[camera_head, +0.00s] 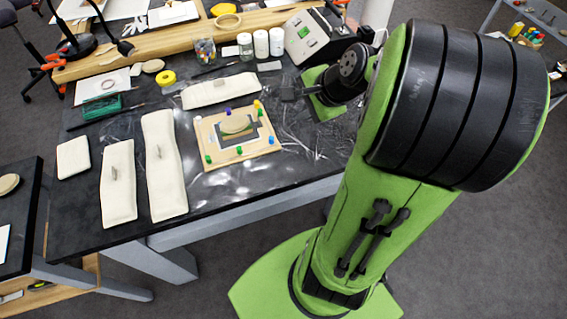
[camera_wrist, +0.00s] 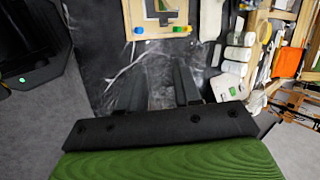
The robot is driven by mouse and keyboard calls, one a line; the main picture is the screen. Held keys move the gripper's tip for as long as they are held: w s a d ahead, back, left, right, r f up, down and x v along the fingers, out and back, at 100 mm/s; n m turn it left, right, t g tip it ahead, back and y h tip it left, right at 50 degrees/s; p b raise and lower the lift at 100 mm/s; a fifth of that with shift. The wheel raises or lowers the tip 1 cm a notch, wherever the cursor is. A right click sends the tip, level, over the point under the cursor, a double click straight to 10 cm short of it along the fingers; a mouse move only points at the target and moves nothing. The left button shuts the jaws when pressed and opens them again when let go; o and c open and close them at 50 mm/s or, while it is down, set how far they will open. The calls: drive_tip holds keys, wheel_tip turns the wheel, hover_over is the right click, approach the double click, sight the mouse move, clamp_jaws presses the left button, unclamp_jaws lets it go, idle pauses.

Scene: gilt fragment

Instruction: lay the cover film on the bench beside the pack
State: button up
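The pack (camera_head: 262,146) is a pale board with coloured pegs around its edge and a small framed layer holding an oval piece. It lies flat on the dark bench; its pegged edge also shows at the top of the wrist view (camera_wrist: 158,30). Clear, wrinkled, shiny film (camera_head: 300,140) lies on the bench right of the board, with more glossy creases in front of it; its outline is hard to tell. My gripper (camera_head: 286,92) is above the bench, right of the pack. In the wrist view its fingers (camera_wrist: 156,75) stand apart, with shiny film below and between them.
Long cream cushions (camera_head: 164,165) lie left of the pack, another (camera_head: 219,90) behind it. A yellow tape roll (camera_head: 166,78) lies at back left. The front bench edge is clear.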

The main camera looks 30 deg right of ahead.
drive_tip(key=s+a+r+n, duration=0.2)
drive_tip(key=s+a+n, duration=0.4)
drive_tip(key=n, duration=0.3)
drive_tip(key=s+a+r+n+g+h, duration=0.1)
drive_tip(key=s+a+r+n, duration=0.1)
drive_tip(key=s+a+n, duration=0.5)
drive_tip(key=shift+s+a+r+n, duration=0.35)
drive_tip(key=shift+s+n, duration=0.2)
drive_tip(key=shift+n, duration=0.55)
drive_tip(key=shift+d+r, duration=0.1)
drive_tip(key=shift+r, duration=0.1)
